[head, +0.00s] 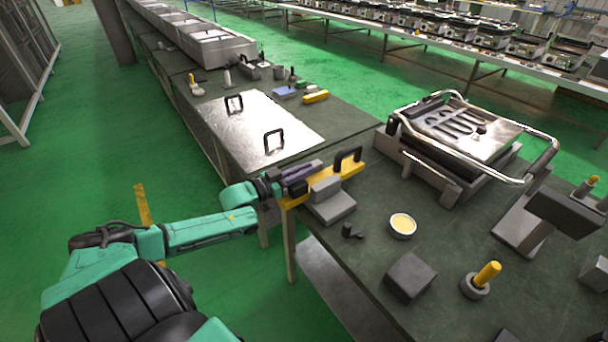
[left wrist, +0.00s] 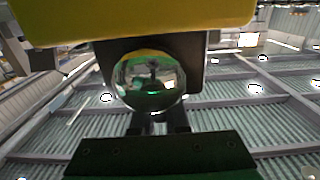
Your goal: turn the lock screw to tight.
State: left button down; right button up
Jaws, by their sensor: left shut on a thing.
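A clamp fixture with a yellow bar (head: 345,172) and a black handle stands on a grey block at the table's left edge. My left arm reaches it from the left, and my left gripper (head: 285,190) is at the bar's near end. In the left wrist view, a shiny round metal knob (left wrist: 148,80), which looks like the lock screw, sits below the yellow bar (left wrist: 140,18). My left gripper (left wrist: 158,126) is shut on it from below. The head view hides the screw behind the gripper and bar. How tight it is cannot be told. My right gripper is out of view.
A metal press with a tubular handle (head: 460,125) stands right of the fixture. A round dish (head: 402,225), a dark block (head: 410,277) and a yellow-topped peg (head: 487,274) are on the green table. A plate with two black handles (head: 252,128) lies further back.

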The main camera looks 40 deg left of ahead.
pick_arm(q)
jog(key=shift+r, duration=0.1)
jog(key=c, duration=0.9)
grip_release()
jog(key=shift+s+a+p, duration=0.15)
jog(key=shift+s+p, duration=0.15)
jog(key=shift+s, duration=0.25)
jog(key=p+v, duration=0.3)
jog(key=v, duration=1)
jog(key=shift+s, duration=0.2)
